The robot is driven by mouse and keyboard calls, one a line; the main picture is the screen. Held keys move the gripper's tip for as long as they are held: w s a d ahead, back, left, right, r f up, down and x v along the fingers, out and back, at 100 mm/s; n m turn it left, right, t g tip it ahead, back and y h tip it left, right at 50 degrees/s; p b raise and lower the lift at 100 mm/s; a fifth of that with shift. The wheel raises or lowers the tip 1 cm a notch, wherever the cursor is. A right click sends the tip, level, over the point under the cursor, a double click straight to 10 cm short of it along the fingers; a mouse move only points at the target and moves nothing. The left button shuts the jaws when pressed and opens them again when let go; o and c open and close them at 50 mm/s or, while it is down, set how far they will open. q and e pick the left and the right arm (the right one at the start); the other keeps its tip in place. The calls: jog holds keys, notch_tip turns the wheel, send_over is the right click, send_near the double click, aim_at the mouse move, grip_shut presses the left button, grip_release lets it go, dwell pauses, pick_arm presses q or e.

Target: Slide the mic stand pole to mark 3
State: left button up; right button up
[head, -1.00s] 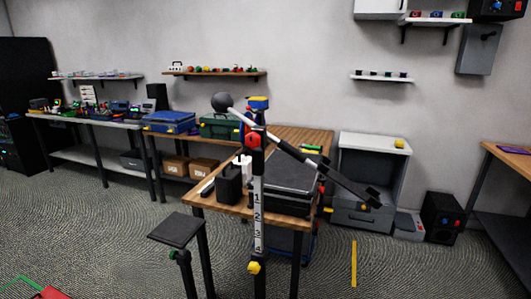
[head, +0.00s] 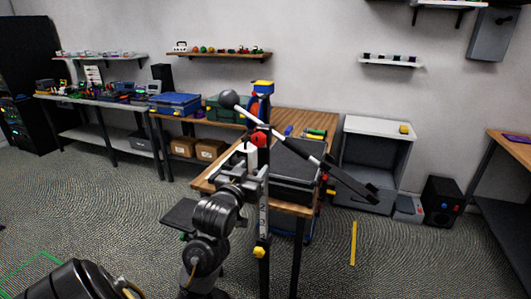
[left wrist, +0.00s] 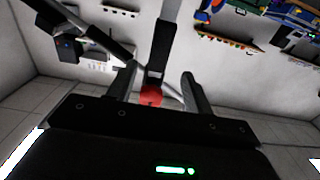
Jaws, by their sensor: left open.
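The mic stand's upright pole (head: 263,215) carries a number scale, partly hidden by my left arm. A red knob (head: 258,138) sits near its top and a yellow knob (head: 259,253) lower down. A tilted boom (head: 300,153) crosses the top, with a dark ball (head: 229,99) at its upper left end. My left gripper (head: 247,168) is up by the pole, below the red knob. In the left wrist view the open fingers (left wrist: 158,85) stand either side of the red knob (left wrist: 151,95), with the pole (left wrist: 163,45) beyond. Contact cannot be told. My right gripper is not in view.
A wooden table (head: 290,208) with a black case (head: 290,172) stands just behind the stand. A dark stool-like seat (head: 178,213) is left of the pole, partly hidden by my arm. A yellow strip (head: 354,243) lies on the open floor at right.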

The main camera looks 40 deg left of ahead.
aim_at(264, 148)
pick_arm(q)
jog(key=p+x, duration=0.2)
jog(key=x, duration=0.9)
jog(key=shift+p, duration=0.3)
jog(key=shift+f, duration=0.1)
